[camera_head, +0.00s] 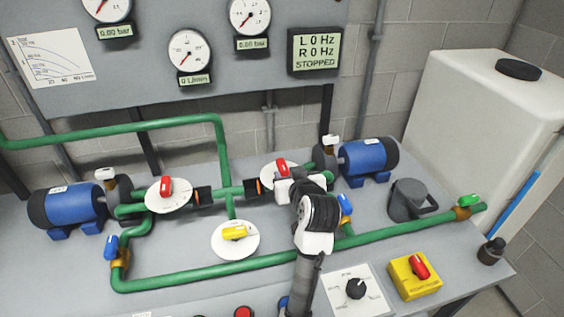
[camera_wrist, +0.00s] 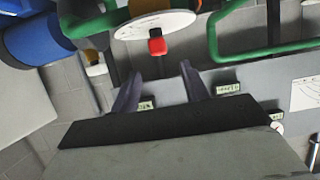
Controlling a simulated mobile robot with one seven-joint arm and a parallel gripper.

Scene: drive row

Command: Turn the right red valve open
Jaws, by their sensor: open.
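The right red valve (camera_head: 282,167) is a red lever on a round white dial plate (camera_head: 266,178), set on the green pipe left of the right blue motor. My gripper (camera_head: 288,187) is close to this plate on its near right side, and my wrist partly hides the plate. In the wrist view the red lever (camera_wrist: 157,46) stands out from the plate's edge (camera_wrist: 180,22). My open gripper (camera_wrist: 158,76) has its two dark fingers spread, with the lever just beyond the tips, between their lines. Nothing is between the fingers. The plate's markings are unreadable.
The left red valve (camera_head: 166,187) and a yellow valve (camera_head: 234,233) sit on similar plates. A blue valve (camera_head: 345,204) is close right of my wrist. Green pipes (camera_head: 190,272) cross the bench. A grey can (camera_head: 408,198) stands right. The display (camera_head: 315,51) reads STOPPED.

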